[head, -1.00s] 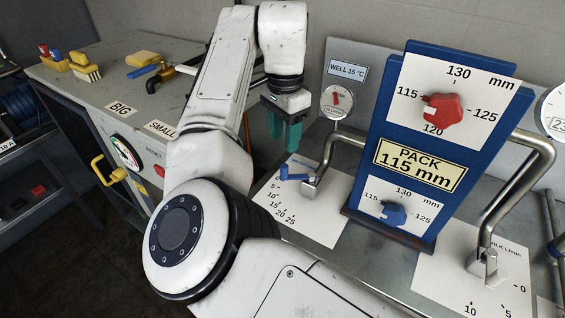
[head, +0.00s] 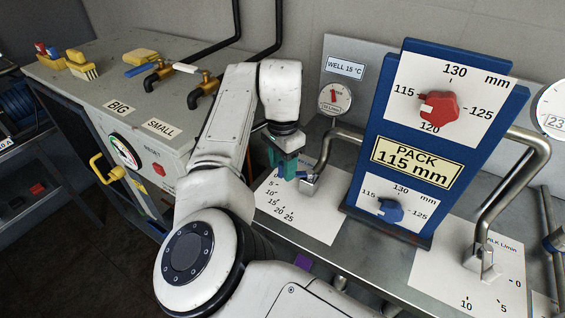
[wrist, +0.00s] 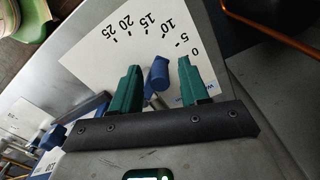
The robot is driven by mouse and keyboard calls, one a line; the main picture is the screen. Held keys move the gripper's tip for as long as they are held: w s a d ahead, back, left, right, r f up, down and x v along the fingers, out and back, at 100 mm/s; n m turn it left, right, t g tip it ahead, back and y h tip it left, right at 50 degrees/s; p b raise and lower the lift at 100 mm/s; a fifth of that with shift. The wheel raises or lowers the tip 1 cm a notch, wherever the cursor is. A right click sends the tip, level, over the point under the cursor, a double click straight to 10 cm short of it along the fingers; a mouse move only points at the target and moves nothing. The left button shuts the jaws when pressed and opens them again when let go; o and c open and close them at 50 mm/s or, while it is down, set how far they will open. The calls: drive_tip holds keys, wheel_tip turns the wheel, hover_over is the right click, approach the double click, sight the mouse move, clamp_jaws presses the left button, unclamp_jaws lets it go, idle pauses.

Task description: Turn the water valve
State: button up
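The water valve's blue handle (wrist: 159,73) lies between the two green fingers of my gripper (wrist: 158,72) in the wrist view. Gaps show on both sides of it, so the fingers are open around it and not closed on it. The head view shows my gripper (head: 287,165) low at the valve, hiding most of the handle. The valve's metal body (head: 309,187) stands at the end of a bent pipe. Its white scale plate (head: 305,222), marked 0 to 25, lies flat beneath; the wrist view also shows this plate (wrist: 95,62).
A blue board (head: 365,165) with a red knob (head: 439,106) and a blue knob (head: 390,210) stands right of the valve. The milk plate (head: 440,280) lies further right. Brass taps (head: 203,88) sit on the cabinet at the left.

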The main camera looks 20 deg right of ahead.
clamp_jaws()
idle(0.5)
drive_tip(key=shift+w+d+r+m+p, duration=0.1)
drive_tip(key=shift+w+d+m+p, duration=0.05)
drive_tip(key=shift+w+m+p, duration=0.3)
drive_tip(key=shift+w+d+m+p, duration=0.15)
drive_tip(key=shift+w+m+p, duration=0.1)
drive_tip(key=shift+m, duration=0.45)
drive_tip(key=shift+w+d+m+p, duration=0.15)
drive_tip(key=shift+w+m, duration=0.1)
drive_tip(key=shift+m, duration=0.4)
drive_tip(key=shift+o, duration=0.3)
unclamp_jaws()
wheel_tip(320, 180, up, 11)
drive_tip(key=shift+f+b, duration=0.2)
drive_tip(key=shift+b, duration=0.25)
